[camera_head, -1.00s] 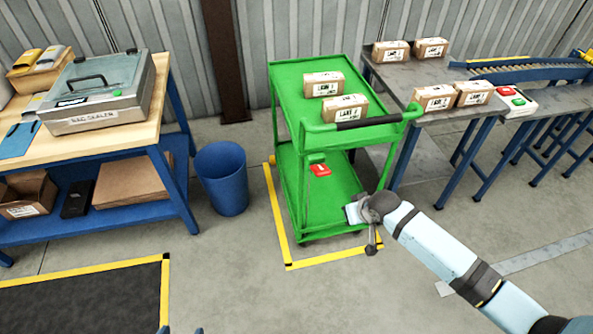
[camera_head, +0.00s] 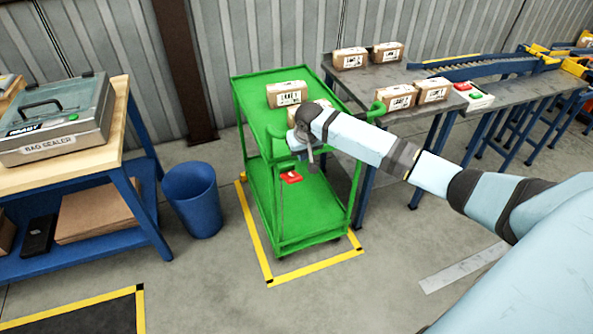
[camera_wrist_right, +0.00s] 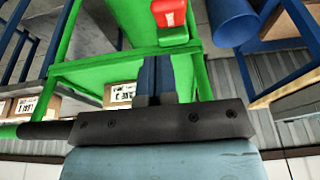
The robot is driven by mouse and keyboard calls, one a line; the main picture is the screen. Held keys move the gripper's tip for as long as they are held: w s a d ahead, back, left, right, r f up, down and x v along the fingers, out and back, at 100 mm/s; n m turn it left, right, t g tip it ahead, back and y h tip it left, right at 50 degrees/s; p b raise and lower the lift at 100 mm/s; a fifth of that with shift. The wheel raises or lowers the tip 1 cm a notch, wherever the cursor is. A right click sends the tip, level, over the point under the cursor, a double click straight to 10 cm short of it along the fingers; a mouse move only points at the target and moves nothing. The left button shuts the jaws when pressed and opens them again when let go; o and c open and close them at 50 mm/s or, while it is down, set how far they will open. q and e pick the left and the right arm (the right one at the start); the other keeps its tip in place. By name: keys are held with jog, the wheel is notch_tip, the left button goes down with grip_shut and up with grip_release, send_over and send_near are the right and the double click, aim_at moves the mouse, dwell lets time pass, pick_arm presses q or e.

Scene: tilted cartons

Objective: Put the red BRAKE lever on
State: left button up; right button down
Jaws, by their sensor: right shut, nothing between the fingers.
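The red BRAKE lever (camera_head: 291,177) shows on the front of the green cart (camera_head: 248,180), below its top deck. It is also at the top of the right wrist view (camera_wrist_right: 168,12), with a green block beside it. My right gripper (camera_head: 296,146) is shut and empty in front of the cart's handle end, a little above the lever in the head view. Its closed dark fingers (camera_wrist_right: 155,75) point toward the cart in the right wrist view, apart from the lever. My right forearm hides part of the handle and a carton. My left gripper is out of view.
A carton (camera_head: 287,94) rests on the cart's top deck. A blue bin (camera_head: 192,200) and a workbench (camera_head: 112,150) stand left. Metal tables (camera_head: 440,70) with several cartons stand right. Yellow tape (camera_head: 318,265) outlines the cart's spot; floor in front is clear.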

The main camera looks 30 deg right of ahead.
aim_at(299, 180)
jog(key=x, duration=1)
jog(key=shift+a, duration=0.1)
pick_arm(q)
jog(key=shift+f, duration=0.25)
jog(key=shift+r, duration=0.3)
pick_arm(e)
jog(key=shift+s+f+t, duration=0.25)
jog(key=shift+s+t, duration=0.05)
jog(key=shift+s, duration=0.05)
jog(key=shift+s+a+f+t+p, duration=0.25)
jog(key=shift+s+f+t+p, duration=0.15)
jog(key=shift+s+f+t, duration=0.3)
pick_arm(q)
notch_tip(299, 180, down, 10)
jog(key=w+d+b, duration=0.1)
jog(key=b, duration=1.7)
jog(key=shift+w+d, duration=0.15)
pick_arm(e)
notch_tip(299, 180, down, 9)
jog(key=s+t+h, duration=0.1)
jog(key=t+h, duration=0.1)
jog(key=t, duration=0.8)
jog(key=shift+h, duration=0.4)
